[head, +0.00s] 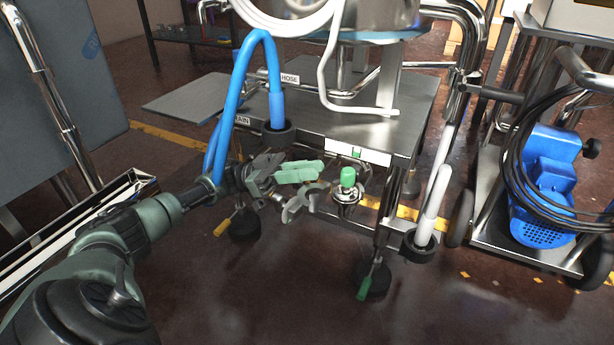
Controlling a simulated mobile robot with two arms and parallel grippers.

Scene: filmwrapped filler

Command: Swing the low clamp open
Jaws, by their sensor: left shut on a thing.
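My left gripper (312,172), with pale green fingers, reaches in from the left below the steel deck. It is shut on part of the low clamp (297,204), whose curved metal jaws show just under the fingers. The gripped part is hidden by the fingers. The clamp's jaws look spread apart, though I cannot tell how far. A steel fitting with a green knob (347,178) stands just right of the clamp. My right gripper is not in view.
The steel skid's deck (410,105) overhangs the clamp. A blue hose (238,95) stands beside my left wrist. A white hose end (436,200) sits in a cup at right. A cart with a blue pump (545,185) is farther right. The front floor is clear.

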